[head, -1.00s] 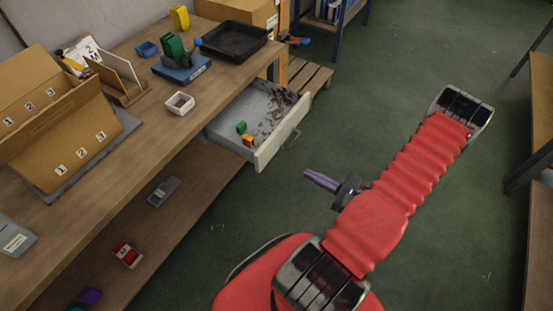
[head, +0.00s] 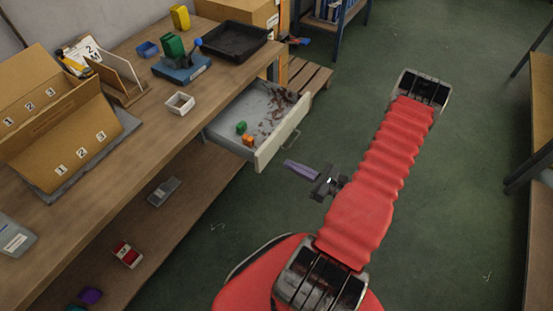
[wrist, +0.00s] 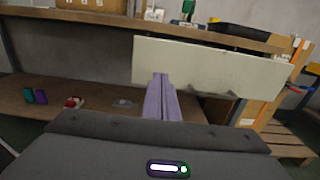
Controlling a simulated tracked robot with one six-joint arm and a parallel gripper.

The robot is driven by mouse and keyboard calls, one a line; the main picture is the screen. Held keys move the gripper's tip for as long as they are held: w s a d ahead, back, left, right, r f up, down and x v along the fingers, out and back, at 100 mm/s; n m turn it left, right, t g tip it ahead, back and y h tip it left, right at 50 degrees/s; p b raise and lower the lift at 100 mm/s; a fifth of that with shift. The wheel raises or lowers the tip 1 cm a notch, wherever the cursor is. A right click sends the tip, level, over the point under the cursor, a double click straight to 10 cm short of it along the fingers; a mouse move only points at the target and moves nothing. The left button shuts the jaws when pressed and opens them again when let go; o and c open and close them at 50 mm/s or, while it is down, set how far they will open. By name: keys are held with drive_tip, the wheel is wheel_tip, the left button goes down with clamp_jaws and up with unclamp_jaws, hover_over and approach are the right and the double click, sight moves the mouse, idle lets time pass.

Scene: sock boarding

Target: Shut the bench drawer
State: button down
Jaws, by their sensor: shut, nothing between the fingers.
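The bench drawer (head: 222,126) is pulled out from under the bench top, with a green block (head: 241,127), an orange block (head: 248,140) and dark scraps inside. The panel also spans the wrist view (wrist: 212,66). My gripper (head: 287,163) is shut and empty, its purple fingers pointing at the panel from outside. In the head view a gap of floor shows between the fingertips and the panel. In the wrist view the fingertips (wrist: 160,76) overlap the panel's lower left part.
The bench top (head: 150,115) holds a cardboard stand (head: 60,130), a white dish (head: 180,102) and a black tray (head: 234,41). A lower shelf (head: 190,200) runs beneath. A wooden pallet (head: 310,78) lies beyond the drawer. Green floor right of the drawer is clear.

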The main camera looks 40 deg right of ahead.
sight(269, 154)
drive_tip(key=shift+x, duration=3.25)
drive_tip(key=shift+a, duration=0.25)
drive_tip(key=shift+d, duration=0.2)
drive_tip(key=shift+w+d, duration=0.1)
drive_tip(key=shift+d, duration=0.05)
